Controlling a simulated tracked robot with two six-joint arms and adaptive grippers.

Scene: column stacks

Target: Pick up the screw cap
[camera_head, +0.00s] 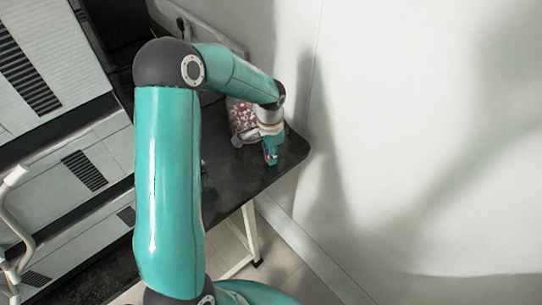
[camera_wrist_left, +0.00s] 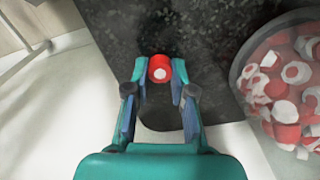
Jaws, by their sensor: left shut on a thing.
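The screw cap (camera_wrist_left: 160,68) is red with a white centre. In the left wrist view it sits between the fingertips of my left gripper (camera_wrist_left: 159,76), which is shut on it, over the dark table top. In the head view my left gripper (camera_head: 271,158) points down near the table's right corner, and the cap is too small there to make out clearly. I cannot tell whether the cap touches the table. My right gripper is not in view.
A clear container (camera_wrist_left: 285,85) of red and white caps stands right of the gripper in the wrist view, and behind it in the head view (camera_head: 240,118). The dark table (camera_head: 225,185) ends close by. A white wall (camera_head: 400,150) rises at the right.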

